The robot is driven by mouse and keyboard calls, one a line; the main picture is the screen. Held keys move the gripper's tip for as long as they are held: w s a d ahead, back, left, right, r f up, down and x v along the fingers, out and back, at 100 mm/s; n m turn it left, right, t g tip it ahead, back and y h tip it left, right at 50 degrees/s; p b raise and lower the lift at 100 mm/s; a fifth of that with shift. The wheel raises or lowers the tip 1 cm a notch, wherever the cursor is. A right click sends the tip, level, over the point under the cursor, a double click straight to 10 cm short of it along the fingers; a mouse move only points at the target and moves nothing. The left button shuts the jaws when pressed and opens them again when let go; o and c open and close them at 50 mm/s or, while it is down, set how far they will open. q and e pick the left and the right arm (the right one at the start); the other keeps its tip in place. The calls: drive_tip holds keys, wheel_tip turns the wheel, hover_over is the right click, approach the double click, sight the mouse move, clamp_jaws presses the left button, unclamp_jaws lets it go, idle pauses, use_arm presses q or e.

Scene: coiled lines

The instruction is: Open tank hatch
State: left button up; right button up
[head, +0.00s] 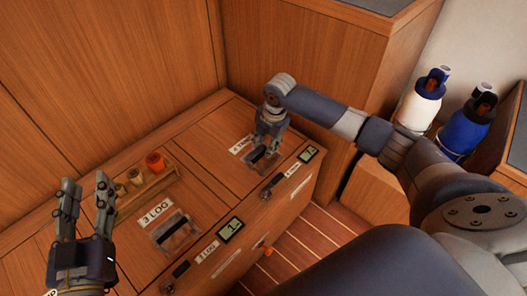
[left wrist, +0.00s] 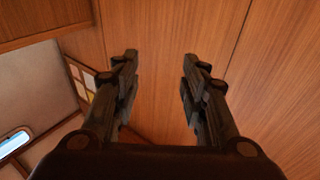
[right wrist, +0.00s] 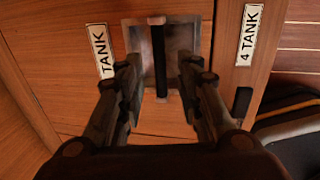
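The tank hatch (right wrist: 138,38) is a wooden lid with a TANK label (right wrist: 101,50). Its black bar handle (right wrist: 159,60) sits over a recessed metal plate (right wrist: 183,38); both show small in the head view. My right gripper (head: 263,153) is pointed down at the handle. In the right wrist view its fingers (right wrist: 160,78) are apart, one on each side of the bar, with gaps showing. The lid lies flat in the counter top. My left gripper (head: 87,184) is open and empty, raised at the left; its wrist view shows only wood panels between the fingers (left wrist: 160,65).
A second hatch (head: 174,232) with its own label lies nearer on the left. A small rack (head: 145,190) with jars stands behind it. Displays (head: 230,230) and latches line the counter edge. White (head: 420,105) and blue (head: 463,131) bottles stand at right.

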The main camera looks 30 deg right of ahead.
sight(263, 153)
drive_tip(key=f, duration=0.2)
drive_tip(key=f+b, duration=0.1)
drive_tip(key=shift+w+a, duration=0.1)
drive_tip(key=shift+w, duration=0.15)
use_arm(q)
wheel_tip(263, 153, up, 6)
drive_tip(key=s+t+h, duration=0.1)
drive_tip(key=s+t, duration=0.1)
drive_tip(key=t, duration=0.2)
drive_tip(key=shift+d+r+h, duration=0.2)
drive_tip(key=shift+r+h, duration=0.05)
drive_tip(key=shift+h, duration=0.05)
use_arm(e)
drive_tip(key=shift+w+f, duration=0.1)
drive_tip(key=shift+f, duration=0.15)
clamp_jaws()
